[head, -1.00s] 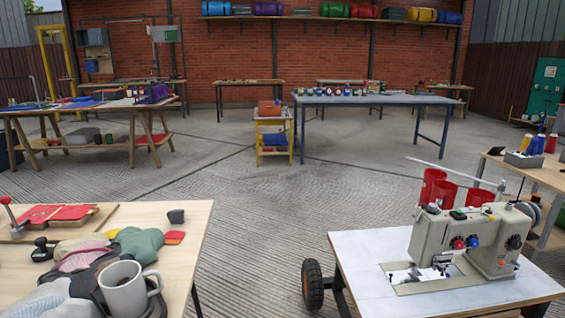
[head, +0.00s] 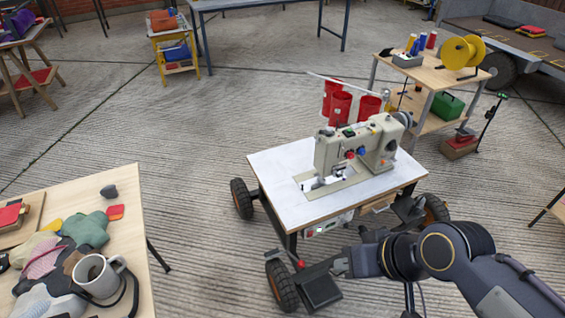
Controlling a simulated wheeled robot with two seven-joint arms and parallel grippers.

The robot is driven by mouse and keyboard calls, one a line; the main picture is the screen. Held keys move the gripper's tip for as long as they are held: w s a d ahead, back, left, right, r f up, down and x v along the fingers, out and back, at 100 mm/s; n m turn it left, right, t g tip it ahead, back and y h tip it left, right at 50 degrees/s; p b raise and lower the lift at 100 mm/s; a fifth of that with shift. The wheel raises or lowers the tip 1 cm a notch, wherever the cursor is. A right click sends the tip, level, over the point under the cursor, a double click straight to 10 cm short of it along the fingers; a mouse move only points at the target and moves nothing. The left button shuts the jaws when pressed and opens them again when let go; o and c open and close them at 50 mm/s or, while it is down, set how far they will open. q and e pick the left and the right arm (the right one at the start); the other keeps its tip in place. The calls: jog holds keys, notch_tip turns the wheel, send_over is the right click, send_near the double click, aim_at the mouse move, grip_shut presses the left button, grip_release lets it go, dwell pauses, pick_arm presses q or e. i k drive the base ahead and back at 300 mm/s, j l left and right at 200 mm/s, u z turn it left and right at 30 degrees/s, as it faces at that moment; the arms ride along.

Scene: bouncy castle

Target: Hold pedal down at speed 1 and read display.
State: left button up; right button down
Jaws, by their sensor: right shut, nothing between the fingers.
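A beige sewing machine (head: 332,157) stands on a white-topped wheeled table (head: 274,173) in the middle of the head view. A dark, flat pedal-like plate (head: 321,291) shows low in front of the table, beside its near wheel. My right gripper (head: 340,264) is shut and empty, just above the plate's upper edge; I cannot tell whether it touches it. A small white box with a greenish face (head: 322,228) hangs under the table's front edge; its reading is too small to make out. My left gripper is not in view.
A red knob (head: 300,263) shows just left of my right gripper. Red cups (head: 341,108) stand behind the machine. A workbench (head: 128,192) with a mug (head: 97,277) and cloth scraps is at lower left. A spool cart (head: 424,77) stands at upper right. Open concrete floor lies between.

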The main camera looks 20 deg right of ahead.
aim_at(320, 290)
jog(key=z, duration=1.2)
